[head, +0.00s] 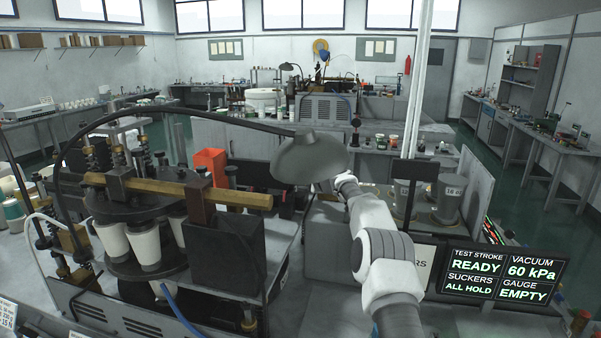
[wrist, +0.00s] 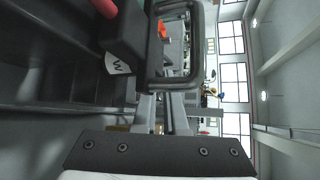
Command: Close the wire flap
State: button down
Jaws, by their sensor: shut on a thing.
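In the wrist view a dark, round-cornered loop, which I take to be the wire flap (wrist: 198,45), stands at top centre. It is attached beside a dark block at its left. My gripper (wrist: 164,94) is at the lower bar of this loop and is shut on it. In the head view my arm reaches forward, and my gripper is hidden behind the lamp shade. I cannot make out the flap there, nor tell how far open it stands.
A grey lamp shade (head: 309,160) hangs just left of my wrist. The forming machine with white cups (head: 145,243) and a brass bar (head: 170,190) stands at left. An orange-red box (head: 210,165) is behind it. A display panel (head: 503,271) stands at lower right. A red rod (wrist: 104,8) is near the loop.

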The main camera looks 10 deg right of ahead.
jog(key=shift+w+d+r+p, duration=0.15)
jog(key=shift+r+p, duration=0.2)
jog(key=shift+p, duration=0.4)
jog(key=shift+f+g, duration=0.2)
jog(key=shift+g, duration=0.1)
jog(key=c, duration=1.2)
grip_release()
jog(key=shift+c, duration=0.2)
jog(key=shift+s+d+r+b, duration=0.1)
jog(key=shift+s+d+b, duration=0.3)
jog(key=shift+b, duration=0.25)
jog(key=shift+s+d+r+b, duration=0.1)
jog(key=shift+s+r+b, duration=0.05)
jog(key=shift+s+b, duration=0.35)
jog(key=shift+s+r+b, duration=0.15)
jog(key=shift+s+b, duration=0.3)
jog(key=shift+s, duration=0.05)
jog(key=b+v, duration=0.6)
jog(key=v, duration=0.8)
